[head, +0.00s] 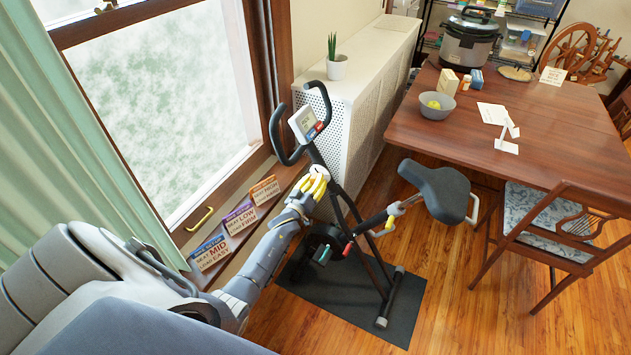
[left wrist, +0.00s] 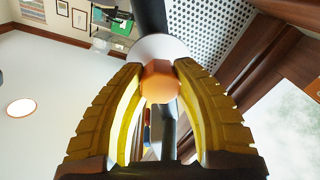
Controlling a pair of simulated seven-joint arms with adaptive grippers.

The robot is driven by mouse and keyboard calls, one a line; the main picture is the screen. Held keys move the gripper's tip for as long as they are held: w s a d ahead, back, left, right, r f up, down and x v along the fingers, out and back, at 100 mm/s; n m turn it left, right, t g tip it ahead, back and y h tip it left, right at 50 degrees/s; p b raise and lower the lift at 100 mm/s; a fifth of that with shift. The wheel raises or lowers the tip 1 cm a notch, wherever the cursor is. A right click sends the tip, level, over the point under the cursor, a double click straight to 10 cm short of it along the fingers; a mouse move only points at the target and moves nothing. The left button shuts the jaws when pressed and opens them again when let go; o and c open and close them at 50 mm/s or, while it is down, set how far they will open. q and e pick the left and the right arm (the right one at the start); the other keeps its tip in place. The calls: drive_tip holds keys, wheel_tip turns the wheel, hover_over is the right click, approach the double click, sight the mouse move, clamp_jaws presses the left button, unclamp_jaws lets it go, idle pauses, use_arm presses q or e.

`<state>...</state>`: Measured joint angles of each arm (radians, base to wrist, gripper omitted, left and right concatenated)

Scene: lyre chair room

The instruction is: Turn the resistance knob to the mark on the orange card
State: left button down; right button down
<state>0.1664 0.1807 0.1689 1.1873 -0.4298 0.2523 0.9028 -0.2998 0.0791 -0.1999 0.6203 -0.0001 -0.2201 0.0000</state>
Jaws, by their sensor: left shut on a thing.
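My left gripper (head: 317,180) reaches from the lower left to the front post of the exercise bike (head: 340,200), below its console. In the left wrist view, its yellow fingers are shut on the orange resistance knob (left wrist: 159,82), one on each side. A pale round disc (left wrist: 158,48) shows behind the knob; I cannot read any marks or the knob's setting. The orange card (head: 265,190) stands on the window sill, the farthest of three cards; its text reads roughly seat high, knob hard. My right gripper is not in view.
A purple card (head: 239,216) and a blue card (head: 209,250) stand nearer on the sill. The bike's console (head: 305,124) and handlebars rise above my gripper. The white radiator cover (head: 365,75) is behind. The bike seat (head: 437,185) and wooden table (head: 430,120) are to the right.

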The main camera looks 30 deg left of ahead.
use_arm(q)
drive_tip(key=m, duration=0.5)
drive_tip(key=shift+w+r+m, duration=0.1)
drive_tip(key=shift+r+m, duration=0.15)
drive_tip(key=shift+m, duration=0.05)
drive_tip(key=m, duration=0.5)
drive_tip(key=shift+m+t, duration=0.3)
drive_tip(key=m, duration=0.5)
drive_tip(key=shift+m+h, duration=0.3)
drive_tip(key=m, duration=0.5)
drive_tip(key=shift+d+f, duration=0.1)
drive_tip(key=shift+d, duration=0.05)
drive_tip(key=shift+d+h, duration=0.1)
drive_tip(key=shift+h, duration=0.2)
drive_tip(key=c, duration=1.3)
unclamp_jaws()
drive_tip(key=o, duration=0.4)
drive_tip(key=shift+f, duration=0.15)
drive_tip(key=shift+o, duration=0.2)
